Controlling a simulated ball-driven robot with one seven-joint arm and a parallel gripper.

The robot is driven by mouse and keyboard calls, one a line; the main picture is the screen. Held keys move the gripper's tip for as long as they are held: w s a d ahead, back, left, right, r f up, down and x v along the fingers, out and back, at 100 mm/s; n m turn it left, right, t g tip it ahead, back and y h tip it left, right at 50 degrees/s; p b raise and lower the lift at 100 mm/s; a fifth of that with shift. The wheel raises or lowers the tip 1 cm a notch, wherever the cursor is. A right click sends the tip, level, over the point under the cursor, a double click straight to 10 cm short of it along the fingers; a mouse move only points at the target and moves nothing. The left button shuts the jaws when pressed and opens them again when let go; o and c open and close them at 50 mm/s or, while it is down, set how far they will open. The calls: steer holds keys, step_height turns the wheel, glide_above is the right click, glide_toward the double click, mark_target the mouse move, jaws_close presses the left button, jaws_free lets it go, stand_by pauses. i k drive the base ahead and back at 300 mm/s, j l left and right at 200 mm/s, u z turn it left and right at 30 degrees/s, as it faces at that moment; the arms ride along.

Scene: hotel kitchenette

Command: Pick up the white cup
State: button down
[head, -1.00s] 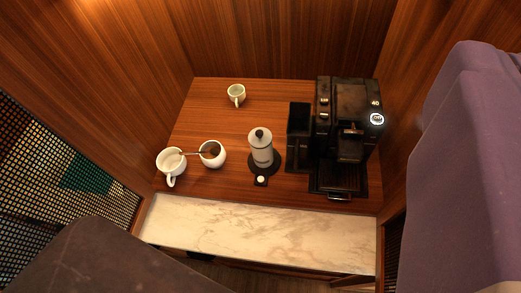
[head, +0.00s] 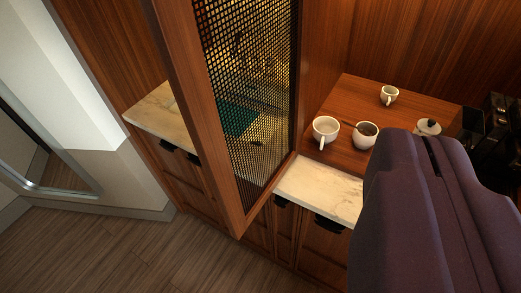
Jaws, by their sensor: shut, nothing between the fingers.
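A white cup (head: 325,127) stands upright near the front left of the wooden counter top, its handle toward the camera. A second, smaller white cup (head: 389,93) stands upright farther back, also with a handle. Between the front cup and my own purple part is a rounded white pot (head: 364,138) with brown contents and a spoon. My gripper is not in view, so its place relative to the cups does not show.
A mesh-panelled wooden partition (head: 180,90) stands left of the counter. A marble ledge (head: 320,188) runs along the front. The moka pot (head: 428,127) is partly hidden, and black coffee equipment (head: 497,120) is at the right edge. Open floor (head: 120,250) lies lower left.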

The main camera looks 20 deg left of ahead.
mark_target(326, 129)
steer(key=i+j+z, duration=0.95)
steer(key=j, duration=0.3)
steer(key=k+l, duration=0.05)
steer(key=k, duration=0.05)
